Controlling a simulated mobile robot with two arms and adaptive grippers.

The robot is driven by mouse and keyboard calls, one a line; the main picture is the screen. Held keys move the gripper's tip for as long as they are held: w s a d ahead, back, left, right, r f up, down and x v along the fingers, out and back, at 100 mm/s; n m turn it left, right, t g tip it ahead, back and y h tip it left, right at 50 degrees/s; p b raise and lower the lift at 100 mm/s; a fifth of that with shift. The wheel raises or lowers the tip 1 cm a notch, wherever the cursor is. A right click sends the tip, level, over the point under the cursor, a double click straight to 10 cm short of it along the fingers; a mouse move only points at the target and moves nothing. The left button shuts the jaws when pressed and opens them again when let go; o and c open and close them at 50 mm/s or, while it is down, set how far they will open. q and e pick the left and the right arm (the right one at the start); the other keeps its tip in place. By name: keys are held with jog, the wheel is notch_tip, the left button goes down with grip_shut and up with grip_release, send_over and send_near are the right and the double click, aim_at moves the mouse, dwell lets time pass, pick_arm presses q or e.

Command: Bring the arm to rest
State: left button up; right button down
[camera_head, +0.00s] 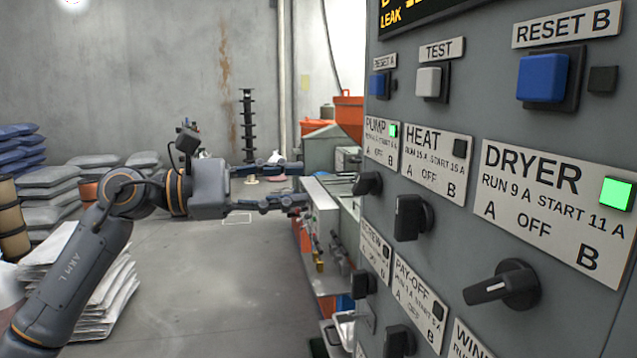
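My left arm (75,275), marked "ARM L", reaches in from the lower left and extends to the right at mid-height. Its gripper (300,185) has two dark fingers spread apart, one above the other, with nothing between them. The fingertips are to the left of the control panel (450,85), near the PUMP label (381,142) and the small knob below it, and look apart from the panel. My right arm and gripper do not show.
The panel fills the right side, with the DRYER knob (503,286), HEAT knob (409,217) and a blue RESET B button (543,78). DRYER and PUMP lamps glow green. A workbench (318,205) stands behind the gripper. Stacked sacks (48,190) lie at left. The floor (215,300) between is clear.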

pick_arm(q)
jog(key=shift+s+a, duration=0.25)
jog(key=shift+a, duration=0.35)
